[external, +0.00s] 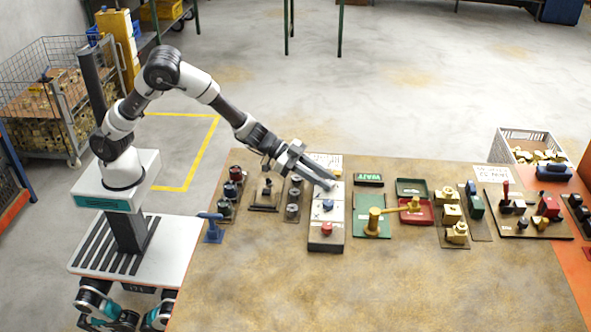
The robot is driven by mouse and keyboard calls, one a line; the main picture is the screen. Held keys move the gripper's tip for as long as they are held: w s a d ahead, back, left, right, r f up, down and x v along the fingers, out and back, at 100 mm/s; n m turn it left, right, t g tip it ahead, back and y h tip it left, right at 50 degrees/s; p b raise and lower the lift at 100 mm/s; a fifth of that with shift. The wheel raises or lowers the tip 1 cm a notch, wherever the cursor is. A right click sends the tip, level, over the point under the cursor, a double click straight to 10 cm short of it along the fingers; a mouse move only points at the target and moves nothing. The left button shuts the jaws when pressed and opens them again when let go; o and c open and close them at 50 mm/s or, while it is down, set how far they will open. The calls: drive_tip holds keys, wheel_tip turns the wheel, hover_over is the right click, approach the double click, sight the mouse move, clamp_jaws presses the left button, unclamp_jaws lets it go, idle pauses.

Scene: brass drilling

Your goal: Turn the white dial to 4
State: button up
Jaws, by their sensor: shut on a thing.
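A narrow light panel (334,216) stands on the table with a column of dials. The blue dial (328,205) is in its middle and the red dial (326,228) is at its near end. My gripper (329,186) reaches down from the left over the far part of the panel, its fingers shut on the white dial just beyond the blue one. The fingers hide the white dial, so its setting and the numbers around it cannot be read.
Dark knobs (293,211) stand close to the left of the panel. A green plate with a brass lever (374,222) is close to the right, with a dark WAIT sign (368,180) behind it. The table's front (380,290) is clear.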

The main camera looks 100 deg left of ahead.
drive_tip(key=m+h+p, duration=0.1)
drive_tip(key=m+g+h+p, duration=0.1)
drive_tip(key=p, duration=0.1)
drive_tip(key=m+g+h+p, duration=0.1)
drive_tip(key=shift+w+a+r+m+h+p, duration=0.2)
drive_tip(key=shift+a+r+m+h+p, duration=0.1)
drive_tip(key=shift+a+h+p, duration=0.1)
drive_tip(key=shift+w+f+m+g+h+p, duration=0.1)
drive_tip(key=shift+f+m+g+h+p, duration=0.05)
drive_tip(key=shift+m+g+h+p, duration=0.65)
drive_tip(key=shift+w+f+m+g+h+p, duration=0.15)
drive_tip(key=shift+m+g+h+p, duration=0.45)
drive_tip(key=shift+m+p, duration=0.3)
drive_tip(key=shift+s+f, duration=0.1)
drive_tip(key=o, duration=1)
drive_tip(key=shift+o, duration=0.2)
drive_tip(key=v, duration=1.7)
drive_tip(key=shift+a+p, duration=0.25)
drive_tip(key=shift+p, duration=0.1)
